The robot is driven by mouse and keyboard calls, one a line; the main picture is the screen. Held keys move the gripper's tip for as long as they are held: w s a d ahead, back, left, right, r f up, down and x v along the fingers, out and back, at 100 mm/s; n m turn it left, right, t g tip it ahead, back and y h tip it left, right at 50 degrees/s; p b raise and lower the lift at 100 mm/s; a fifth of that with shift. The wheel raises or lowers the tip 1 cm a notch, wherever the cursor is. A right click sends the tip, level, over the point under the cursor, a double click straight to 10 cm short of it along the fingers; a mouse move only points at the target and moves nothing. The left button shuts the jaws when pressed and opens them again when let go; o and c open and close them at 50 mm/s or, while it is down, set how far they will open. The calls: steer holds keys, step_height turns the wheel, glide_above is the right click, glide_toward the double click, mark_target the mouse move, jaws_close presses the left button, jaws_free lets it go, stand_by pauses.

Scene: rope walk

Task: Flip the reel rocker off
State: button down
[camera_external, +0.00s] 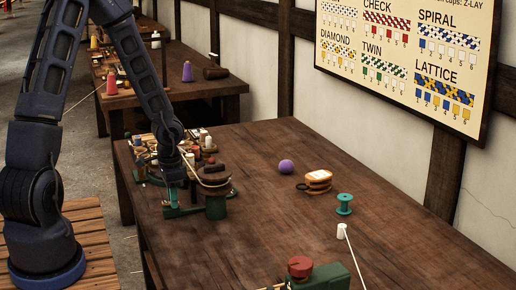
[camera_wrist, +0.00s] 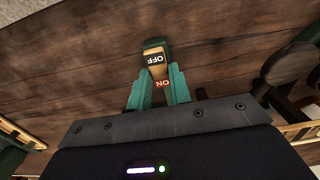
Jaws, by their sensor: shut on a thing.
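Which half is pressed down I cannot tell. My gripper (camera_wrist: 157,78) has its two teal fingers close on either side of the rocker, shut on it. In the external view my gripper (camera_external: 193,194) is low at the left of the near table, beside a dark reel on a green stand (camera_external: 215,205). The rocker itself cannot be made out there.
Small spools crowd behind my gripper. The table's middle is clear.

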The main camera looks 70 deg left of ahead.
steer(key=shift+s, duration=0.15)
steer(key=shift+s+t, duration=0.25)
steer(key=shift+t, duration=1.05)
steer(key=c, duration=1.3)
jaws_free()
steer(key=shift+r, duration=0.1)
steer(key=shift+v, duration=5.3)
